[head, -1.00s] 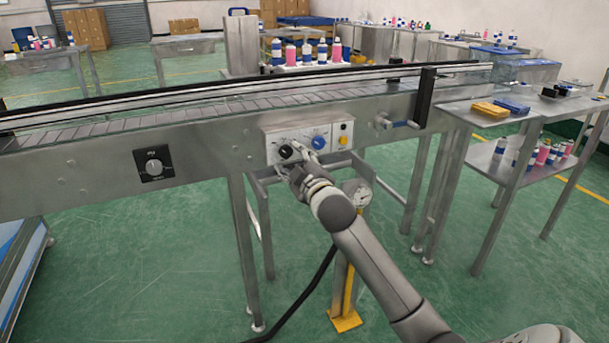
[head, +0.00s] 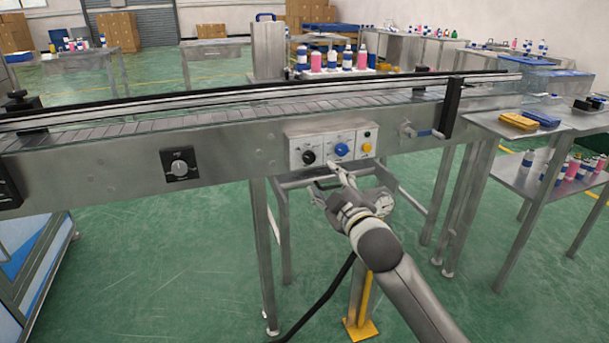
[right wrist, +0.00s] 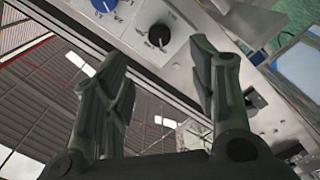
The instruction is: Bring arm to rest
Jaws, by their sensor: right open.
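My right arm comes in from the lower right in the head view. Its gripper (head: 326,180) is open and empty, a little below and in front of the control panel (head: 318,138) on the conveyor's side. In the right wrist view the two fingers (right wrist: 155,85) stand wide apart with nothing between them. The panel's black knob (right wrist: 159,35) and blue knob (right wrist: 103,5) show beyond the fingertips, apart from them. The black knob (head: 309,157) and blue knob (head: 341,150) also show in the head view. My left gripper is not in view.
The conveyor (head: 225,148) spans the view. A second dial (head: 179,164) sits on its side to the left. A side table (head: 485,124) with yellow and blue items stands at right. Green floor is free at front left.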

